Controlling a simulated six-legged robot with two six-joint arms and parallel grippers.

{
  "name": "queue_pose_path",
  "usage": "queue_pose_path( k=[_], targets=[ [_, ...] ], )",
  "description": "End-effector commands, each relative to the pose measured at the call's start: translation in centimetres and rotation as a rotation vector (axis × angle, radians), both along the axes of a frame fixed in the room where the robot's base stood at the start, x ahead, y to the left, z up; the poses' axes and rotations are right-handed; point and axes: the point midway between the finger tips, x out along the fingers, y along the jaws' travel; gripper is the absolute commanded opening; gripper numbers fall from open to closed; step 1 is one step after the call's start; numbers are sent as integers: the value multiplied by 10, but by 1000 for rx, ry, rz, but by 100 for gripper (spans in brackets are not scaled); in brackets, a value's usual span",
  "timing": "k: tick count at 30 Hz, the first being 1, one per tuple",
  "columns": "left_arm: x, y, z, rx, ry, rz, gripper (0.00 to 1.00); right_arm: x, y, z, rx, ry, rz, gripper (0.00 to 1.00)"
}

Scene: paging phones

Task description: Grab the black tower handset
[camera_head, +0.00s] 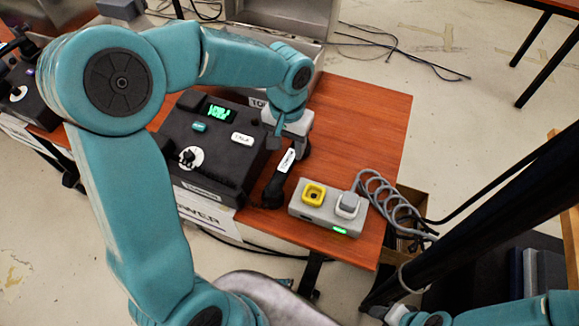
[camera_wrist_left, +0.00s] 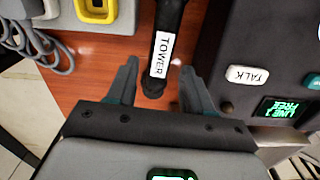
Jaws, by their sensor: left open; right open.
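The black tower handset (camera_head: 273,188) lies on the red-brown table between the black phone base and a grey box, with a white label on its upper part. In the left wrist view the handset (camera_wrist_left: 168,22) runs away from the camera, and its label reads TOWER. My left gripper (camera_head: 291,151) is open at the handset's labelled end. In the left wrist view its fingers (camera_wrist_left: 158,72) stand on either side of that end, with gaps showing and nothing gripped. My right gripper (camera_head: 376,311) is open and empty at the bottom edge, partly cut off, away from the handset.
The black phone base (camera_head: 215,150) has a TALK button and a green display. The grey box (camera_head: 322,219) has a yellow socket, a grey plug and a coiled cord (camera_head: 386,196). A black post (camera_head: 480,220) slants across the right. The table (camera_head: 365,125) is clear at the upper right.

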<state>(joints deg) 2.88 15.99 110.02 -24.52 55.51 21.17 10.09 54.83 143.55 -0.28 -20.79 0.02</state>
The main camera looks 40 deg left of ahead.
Motion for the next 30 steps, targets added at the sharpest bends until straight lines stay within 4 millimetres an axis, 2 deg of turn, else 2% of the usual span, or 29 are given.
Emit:
queue_pose_path(
  k=[1,4,11,19,23,29,30],
  targets=[
    [-1,0,-15,1,6,-1,51,0,0,-2,0,0,0,43],
    [-1,0,-34,0,5,1,51,0,0,-4,0,-1,0,43],
    [2,0,-54,0,1,1,51,0,0,-5,0,0,0,43],
    [5,1,-95,0,3,1,51,0,0,-5,0,0,0,43],
    [6,1,-104,1,1,0,51,0,0,-6,0,0,0,43],
    [6,1,-104,0,0,0,51,0,0,-6,0,0,0,43],
    [6,1,-104,0,0,0,41,0,0,-6,0,0,0,43]
  ],
)
